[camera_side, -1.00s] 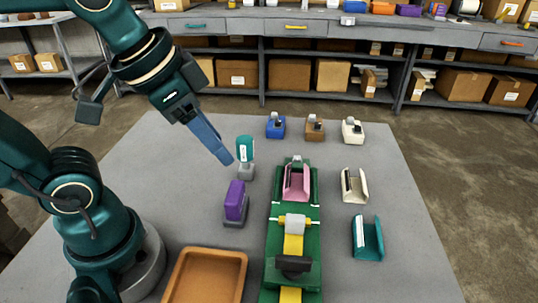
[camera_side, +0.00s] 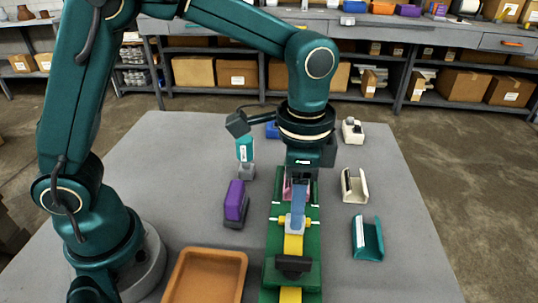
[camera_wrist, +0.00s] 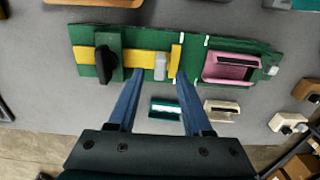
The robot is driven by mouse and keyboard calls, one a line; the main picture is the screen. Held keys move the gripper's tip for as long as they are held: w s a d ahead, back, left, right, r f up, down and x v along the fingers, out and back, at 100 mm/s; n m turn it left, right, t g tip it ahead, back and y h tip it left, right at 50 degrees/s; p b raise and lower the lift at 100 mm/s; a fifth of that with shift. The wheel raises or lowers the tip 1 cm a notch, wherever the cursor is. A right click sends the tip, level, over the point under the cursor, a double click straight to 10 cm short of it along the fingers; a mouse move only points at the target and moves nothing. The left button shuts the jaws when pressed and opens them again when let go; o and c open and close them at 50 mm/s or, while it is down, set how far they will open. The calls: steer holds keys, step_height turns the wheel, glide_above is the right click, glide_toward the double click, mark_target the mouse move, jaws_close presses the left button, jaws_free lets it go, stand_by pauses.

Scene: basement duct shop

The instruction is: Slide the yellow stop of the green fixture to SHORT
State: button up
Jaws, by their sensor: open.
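The green fixture (camera_side: 309,250) lies lengthwise on the table and crosses the top of the wrist view (camera_wrist: 228,45). Its yellow stop (camera_wrist: 176,58) is a crossbar at the end of a yellow strip, with a grey block (camera_wrist: 161,66) on the strip beside it. A black handle (camera_side: 293,264) crosses the strip at the near end. A pink part (camera_wrist: 230,68) sits at the other end. My gripper (camera_wrist: 158,82) is open, its blue fingers apart on either side of the grey block in the picture. In the side view my gripper (camera_side: 296,226) hides part of the block; contact is unclear.
An orange tray (camera_side: 242,278) stands left of the fixture. A purple part (camera_side: 235,203) and a teal-topped part (camera_side: 245,150) stand left. A cream holder (camera_side: 354,186) and a teal holder (camera_side: 367,240) lie right. White marks show on the fixture's edges; no lettering is readable.

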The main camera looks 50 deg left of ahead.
steer(key=shift+f, duration=1.95)
jaws_close()
steer(key=shift+r, duration=0.1)
